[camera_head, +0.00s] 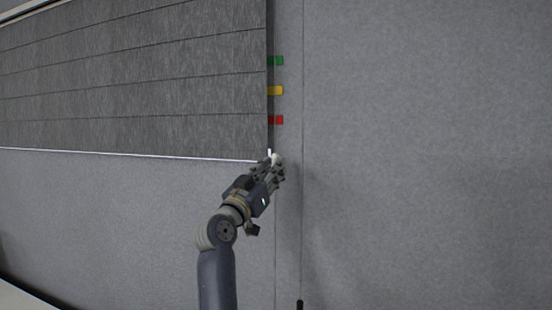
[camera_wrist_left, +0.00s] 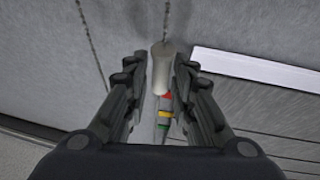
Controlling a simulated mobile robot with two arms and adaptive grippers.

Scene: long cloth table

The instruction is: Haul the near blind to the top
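The near blind (camera_head: 150,85) is a dark grey panel with horizontal folds and a pale bottom rail (camera_head: 130,155). It hangs lowered at the upper left, and its rail also shows at the right of the left wrist view (camera_wrist_left: 255,70). My left gripper (camera_head: 275,163) is at the blind's lower right corner. In the left wrist view, its fingers close in on both sides of a pale cylindrical pull knob (camera_wrist_left: 162,62) and appear to grip it. A thin cord (camera_wrist_left: 167,18) lines up with the knob. My right gripper is not in view.
Green (camera_head: 275,61), yellow (camera_head: 275,91) and red (camera_head: 275,120) markers sit on the wall beside the blind's right edge. A second thin dark cord (camera_head: 302,200) hangs to the right, with a dark end piece (camera_head: 299,304). The grey wall farther right is bare.

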